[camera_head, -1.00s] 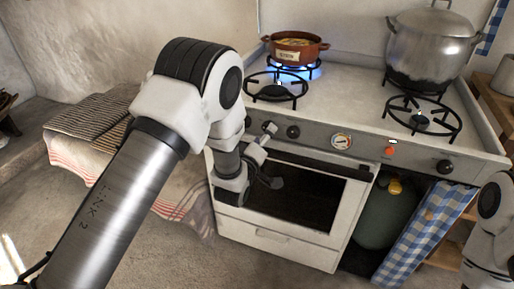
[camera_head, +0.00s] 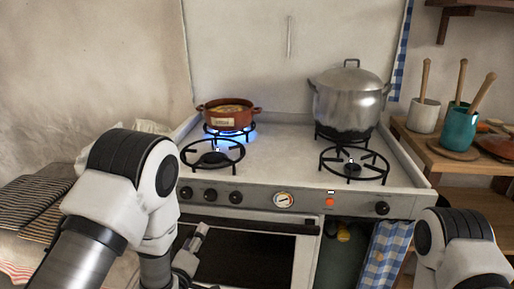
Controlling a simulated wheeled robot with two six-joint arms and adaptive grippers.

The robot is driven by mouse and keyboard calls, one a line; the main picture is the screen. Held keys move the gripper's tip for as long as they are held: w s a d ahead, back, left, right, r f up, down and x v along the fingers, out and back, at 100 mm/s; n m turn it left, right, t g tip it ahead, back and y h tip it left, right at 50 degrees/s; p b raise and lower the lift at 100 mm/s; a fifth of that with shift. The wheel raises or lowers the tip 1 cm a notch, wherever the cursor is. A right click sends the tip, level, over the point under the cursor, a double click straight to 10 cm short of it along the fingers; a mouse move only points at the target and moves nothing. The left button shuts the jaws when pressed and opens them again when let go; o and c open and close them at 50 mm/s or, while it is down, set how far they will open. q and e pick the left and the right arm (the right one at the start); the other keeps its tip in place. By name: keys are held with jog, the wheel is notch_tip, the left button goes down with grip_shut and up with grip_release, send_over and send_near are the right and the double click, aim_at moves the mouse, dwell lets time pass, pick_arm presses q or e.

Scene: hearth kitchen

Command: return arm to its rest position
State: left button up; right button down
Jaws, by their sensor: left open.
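My left arm (camera_head: 125,190) comes in from the lower left and stands in front of the stove's left side. Its gripper (camera_head: 190,258) hangs low in front of the oven door, partly cut off by the bottom edge; it is open and nothing shows in it. My right arm (camera_head: 458,245) shows at the lower right, in front of the stove's right corner; its gripper is outside the view.
The white stove (camera_head: 285,170) carries a brown pot (camera_head: 228,117) over a lit blue flame and a large lidded metal pot (camera_head: 349,97). The front burners are bare. A wooden shelf (camera_head: 440,160) at right holds a grey crock (camera_head: 424,115) and a teal crock (camera_head: 459,130).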

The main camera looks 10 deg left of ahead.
pick_arm(q)
jog(key=s+a+f+g, duration=0.1)
jog(key=s+f+g, duration=0.15)
jog(key=f, duration=0.35)
jog(key=s+a+f+g, duration=0.2)
jog(key=s+f, duration=0.2)
jog(key=f, duration=0.2)
jog(key=s+a+f+m+g, duration=0.1)
jog(key=s+f+m+g, duration=0.25)
jog(key=s+f, duration=0.45)
jog(key=s+a+f+m+g, duration=0.15)
jog(key=s+f+g, duration=0.4)
jog(key=s, duration=0.55)
jog(key=s+d+f+m+g, duration=0.1)
jog(key=s+d+m+g, duration=0.1)
jog(key=s+m+g, duration=0.35)
notch_tip(320, 180, up, 16)
jog(key=s+t+p, duration=0.1)
jog(key=s+p, duration=0.1)
jog(key=p, duration=1.4)
jog(key=shift+a+f+t, duration=0.2)
jog(key=shift+t, duration=0.1)
